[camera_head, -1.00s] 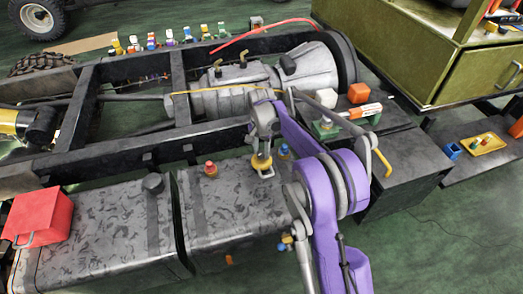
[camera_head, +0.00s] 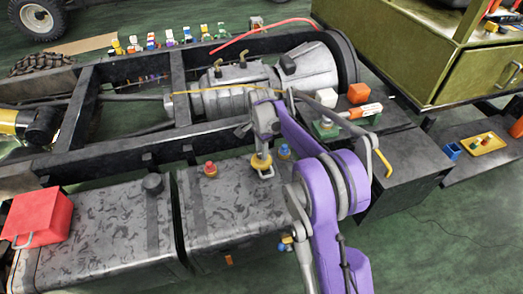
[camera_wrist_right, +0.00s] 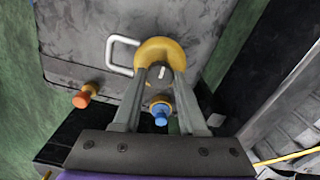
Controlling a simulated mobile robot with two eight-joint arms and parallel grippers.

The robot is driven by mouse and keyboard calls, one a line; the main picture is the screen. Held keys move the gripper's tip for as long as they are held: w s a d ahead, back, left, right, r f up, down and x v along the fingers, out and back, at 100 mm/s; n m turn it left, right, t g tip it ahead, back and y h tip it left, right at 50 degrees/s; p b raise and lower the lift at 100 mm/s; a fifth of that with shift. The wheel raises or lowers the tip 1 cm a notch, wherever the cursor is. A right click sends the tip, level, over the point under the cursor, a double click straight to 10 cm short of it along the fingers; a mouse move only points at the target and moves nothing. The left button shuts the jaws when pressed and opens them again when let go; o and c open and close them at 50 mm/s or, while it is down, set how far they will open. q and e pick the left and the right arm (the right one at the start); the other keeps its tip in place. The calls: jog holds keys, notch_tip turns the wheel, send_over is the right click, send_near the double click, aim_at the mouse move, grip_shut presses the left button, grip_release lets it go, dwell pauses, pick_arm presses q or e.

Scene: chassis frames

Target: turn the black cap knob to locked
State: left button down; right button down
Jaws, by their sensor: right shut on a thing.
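The black cap knob (camera_wrist_right: 160,74) has a white mark on top and sits inside a round yellow collar (camera_wrist_right: 158,50) on the right-hand dark tank. In the head view the yellow collar (camera_head: 261,162) shows just below my gripper, and the knob is mostly hidden by the fingers. My right gripper (camera_wrist_right: 161,82) comes down from above and is shut on the knob, with a finger on each side; its purple arm also shows in the head view (camera_head: 262,145). A silver loop handle (camera_wrist_right: 121,56) stands beside the collar. My left gripper is not in view.
A red-capped fitting (camera_head: 210,168) and a blue-capped fitting (camera_head: 284,151) stand close on either side on the same tank. The frame rail (camera_head: 120,160) runs behind.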

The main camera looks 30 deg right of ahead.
dwell(0.3)
jog(key=shift+c, duration=2.3)
grip_release()
jog(key=shift+r, duration=0.1)
notch_tip(320, 180, up, 11)
jog(key=p, duration=0.1)
jog(key=shift+f+p, duration=0.2)
jog(key=shift+p, duration=0.1)
